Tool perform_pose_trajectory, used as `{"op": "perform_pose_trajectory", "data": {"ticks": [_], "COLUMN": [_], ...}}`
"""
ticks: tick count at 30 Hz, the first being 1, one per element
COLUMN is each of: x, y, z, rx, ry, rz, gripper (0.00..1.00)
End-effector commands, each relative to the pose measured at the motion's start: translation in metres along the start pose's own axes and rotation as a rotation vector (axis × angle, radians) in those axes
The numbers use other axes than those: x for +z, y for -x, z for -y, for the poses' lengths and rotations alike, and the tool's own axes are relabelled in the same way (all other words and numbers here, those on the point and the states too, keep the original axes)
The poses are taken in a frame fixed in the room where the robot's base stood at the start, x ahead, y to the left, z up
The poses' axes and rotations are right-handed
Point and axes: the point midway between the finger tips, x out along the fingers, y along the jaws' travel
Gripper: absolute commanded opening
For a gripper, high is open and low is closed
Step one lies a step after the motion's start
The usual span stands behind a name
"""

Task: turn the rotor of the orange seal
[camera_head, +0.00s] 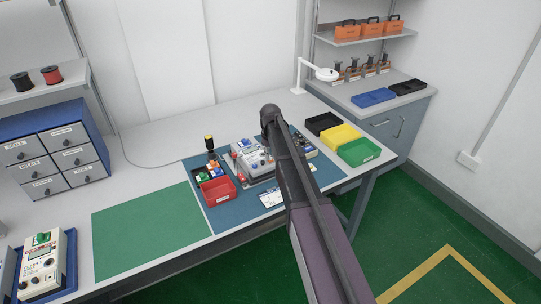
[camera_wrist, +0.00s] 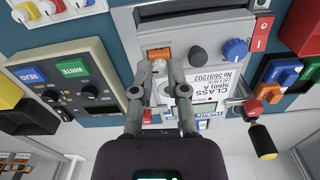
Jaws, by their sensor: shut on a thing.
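In the wrist view the orange seal (camera_wrist: 158,53) sits on the front of a grey meter (camera_wrist: 214,53), close to a dark round knob. My gripper (camera_wrist: 160,64) reaches to it, with a fingertip on either side of it. The fingers are shut on the seal's rotor, which they partly hide; how far it is turned cannot be told. In the head view the meter (camera_head: 246,160) stands on a blue mat, and my arm hides the gripper and the seal.
In the wrist view a blue knob (camera_wrist: 235,49) and a red switch (camera_wrist: 262,32) are right of the seal. A box with READ and WRITE buttons (camera_wrist: 72,68) stands at left. In the head view a red bin (camera_head: 217,190) is beside the meter. The green mat (camera_head: 150,232) is clear.

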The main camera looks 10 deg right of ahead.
Motion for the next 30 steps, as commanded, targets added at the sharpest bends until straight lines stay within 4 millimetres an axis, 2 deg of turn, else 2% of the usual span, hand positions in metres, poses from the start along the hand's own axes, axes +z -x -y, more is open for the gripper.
{"op": "perform_pose_trajectory", "data": {"ticks": [6,12,27,28,30], "x": [0.0,0.0,0.0,0.0,0.0], "y": [-0.0001,-0.0001,-0.0001,-0.0001,-0.0001], "z": [-0.0002,-0.0002,-0.0001,-0.0001,-0.0001], "rx": [0.0,0.0,0.0,0.0,0.0], "ry": [-0.144,-0.215,-0.237,-0.237,-0.236], "rz": [0.0,0.0,0.0,0.0,0.0], "gripper": [0.0,0.0,0.0,0.28,0.49]}}
